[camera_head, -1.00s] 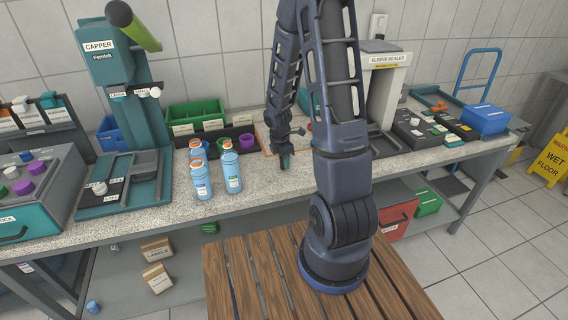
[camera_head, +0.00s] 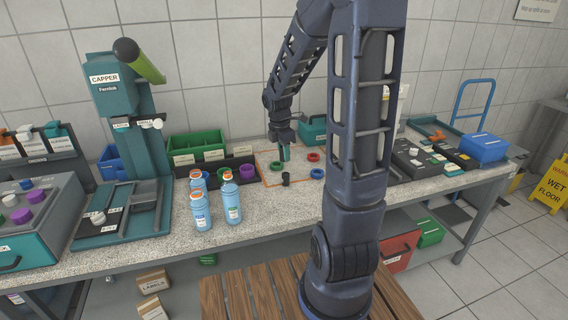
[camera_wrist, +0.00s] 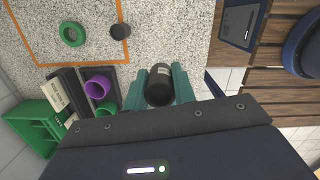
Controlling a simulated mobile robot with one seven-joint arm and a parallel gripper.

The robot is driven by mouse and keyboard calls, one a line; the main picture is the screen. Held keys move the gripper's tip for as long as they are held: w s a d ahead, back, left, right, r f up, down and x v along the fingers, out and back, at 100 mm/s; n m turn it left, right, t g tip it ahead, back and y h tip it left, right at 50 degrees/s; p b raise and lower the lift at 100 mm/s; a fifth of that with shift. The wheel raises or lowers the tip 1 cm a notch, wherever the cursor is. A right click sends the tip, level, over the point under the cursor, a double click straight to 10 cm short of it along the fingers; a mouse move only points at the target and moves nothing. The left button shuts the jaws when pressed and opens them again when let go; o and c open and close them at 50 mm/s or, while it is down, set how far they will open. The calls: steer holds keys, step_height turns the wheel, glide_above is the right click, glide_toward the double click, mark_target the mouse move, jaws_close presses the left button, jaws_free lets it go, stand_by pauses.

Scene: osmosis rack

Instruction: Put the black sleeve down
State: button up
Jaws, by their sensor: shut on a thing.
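My gripper (camera_head: 284,154) is above the bench near the orange-outlined area (camera_head: 262,165), with its teal fingers pointing down. In the wrist view a black sleeve (camera_wrist: 159,85) is between the two teal fingers of my gripper (camera_wrist: 160,88), and they are shut on it. A green ring (camera_wrist: 72,34) lies inside the outline.
A red ring (camera_head: 313,157) and a blue ring (camera_head: 317,173) lie to the right. Blue bottles (camera_head: 231,203) with orange caps stand front left. A black bin (camera_wrist: 67,87) with purple and green rings and a green bin (camera_wrist: 30,128) are close by.

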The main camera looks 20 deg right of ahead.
steer(key=shift+w+r, duration=0.1)
steer(key=shift+r, duration=0.3)
steer(key=w+a+r+n, duration=0.2)
steer(key=w, duration=1.7)
steer(key=n, duration=0.2)
glide_above(256, 155)
steer(key=f, duration=0.2)
steer(key=shift+t, duration=0.3)
steer(key=f, duration=1.9)
steer(key=shift+s+a+f, duration=0.2)
steer(key=shift+a+f, duration=0.05)
steer(key=shift+a, duration=0.05)
steer(key=shift+f, duration=0.15)
steer(key=o, duration=0.9)
steer(key=shift+o, duration=0.2)
